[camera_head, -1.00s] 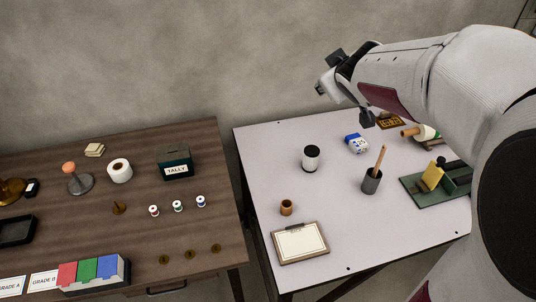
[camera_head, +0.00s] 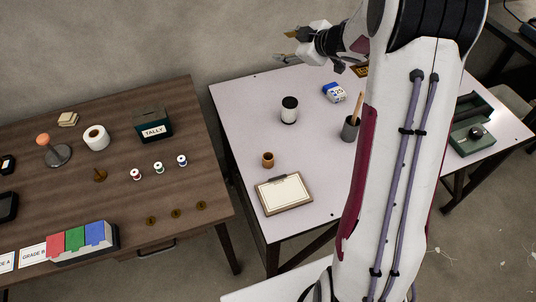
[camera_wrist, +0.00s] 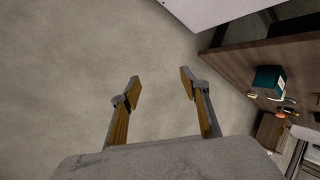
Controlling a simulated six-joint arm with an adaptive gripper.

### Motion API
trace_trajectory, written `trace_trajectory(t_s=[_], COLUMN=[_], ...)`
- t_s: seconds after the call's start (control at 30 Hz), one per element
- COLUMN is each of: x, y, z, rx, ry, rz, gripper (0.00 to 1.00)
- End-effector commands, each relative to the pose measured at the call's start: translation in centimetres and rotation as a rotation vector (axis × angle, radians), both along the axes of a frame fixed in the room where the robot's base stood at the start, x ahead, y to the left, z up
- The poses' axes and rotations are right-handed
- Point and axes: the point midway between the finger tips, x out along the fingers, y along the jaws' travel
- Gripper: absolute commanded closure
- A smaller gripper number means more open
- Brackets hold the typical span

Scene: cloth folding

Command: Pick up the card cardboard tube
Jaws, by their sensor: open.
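A short brown hollow cylinder (camera_head: 268,159), which looks like the cardboard tube, stands upright on the pale table (camera_head: 233,110), just behind a clipboard. My gripper (camera_head: 284,46) is high at the back of the pale table, well away from the cylinder and touching nothing. In the wrist view my gripper (camera_wrist: 160,84) has its two fingers apart with only bare grey surface between them. The cylinder is not seen in the wrist view.
My arm hides part of the pale table. A brown table (camera_head: 190,100) with several items stands left.

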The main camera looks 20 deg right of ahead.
Motion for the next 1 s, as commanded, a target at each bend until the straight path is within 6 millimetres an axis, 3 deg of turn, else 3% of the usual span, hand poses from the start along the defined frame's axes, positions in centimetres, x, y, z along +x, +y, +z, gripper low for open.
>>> trace_trajectory(t_s=[0.23, 0.47, 0.77, 1.0], x=[-0.6, -2.8, -7.7, -12.9], y=[0.5, 1.2, 2.1, 2.7], z=[-6.0, -11.3, -17.9, -22.3], rx=[0.063, 0.144, 0.282, 0.417], ry=[0.052, 0.113, 0.206, 0.289], rz=[0.161, 0.311, 0.499, 0.643], gripper=[0.55, 0.55, 0.55, 0.55])
